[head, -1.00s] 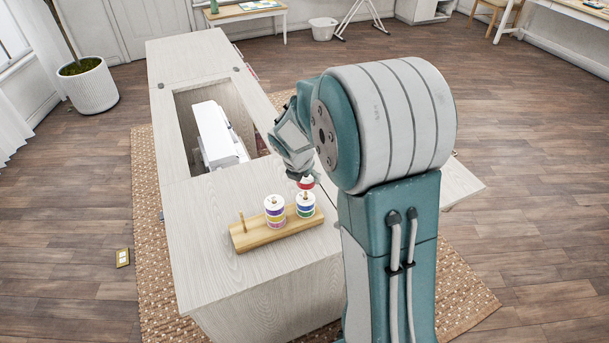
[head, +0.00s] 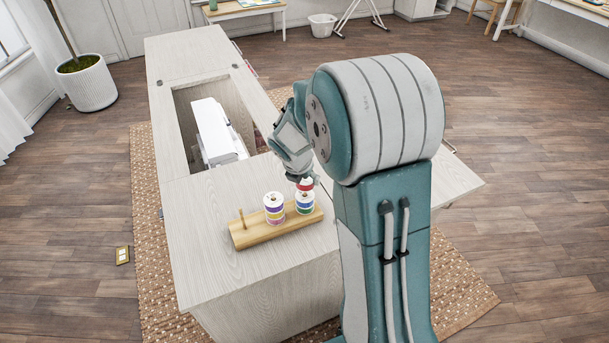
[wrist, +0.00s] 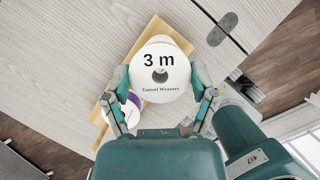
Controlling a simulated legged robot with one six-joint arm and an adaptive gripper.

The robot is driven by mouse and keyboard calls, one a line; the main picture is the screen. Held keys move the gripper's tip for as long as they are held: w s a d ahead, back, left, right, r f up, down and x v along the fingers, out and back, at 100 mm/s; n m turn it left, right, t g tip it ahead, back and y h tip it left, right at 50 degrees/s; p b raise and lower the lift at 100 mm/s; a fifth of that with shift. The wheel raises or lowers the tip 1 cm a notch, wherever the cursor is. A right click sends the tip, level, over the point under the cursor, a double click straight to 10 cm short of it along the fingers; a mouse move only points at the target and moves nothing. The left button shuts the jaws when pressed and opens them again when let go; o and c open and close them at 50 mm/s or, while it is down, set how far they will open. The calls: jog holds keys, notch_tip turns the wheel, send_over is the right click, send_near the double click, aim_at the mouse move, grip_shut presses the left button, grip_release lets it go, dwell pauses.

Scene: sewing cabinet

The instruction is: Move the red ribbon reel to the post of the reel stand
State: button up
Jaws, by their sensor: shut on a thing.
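The red ribbon reel (head: 306,183) is in my gripper (head: 303,180), a little above the right-hand stack on the reel stand (head: 246,238). In the wrist view my gripper's fingers (wrist: 160,88) are closed on both sides of a reel (wrist: 175,76) with a white top marked "3 m" and a centre hole. The wooden stand has a bare post (head: 241,218) at its left end. The held reel hides the right stack in the wrist view.
The stand rests on the pale cabinet top (head: 215,270) near its front end. Behind it, an opening holds a white sewing machine (head: 215,133). The cabinet top is bare left of the stand. In the wrist view a purple reel (wrist: 125,105) lies close to the left finger.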

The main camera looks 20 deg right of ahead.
jog(key=shift+f, duration=1.5)
dwell(0.3)
jog(key=o, duration=0.9)
jog(key=shift+c, duration=0.2)
jog(key=v, duration=1.2)
jog(key=shift+w, duration=0.1)
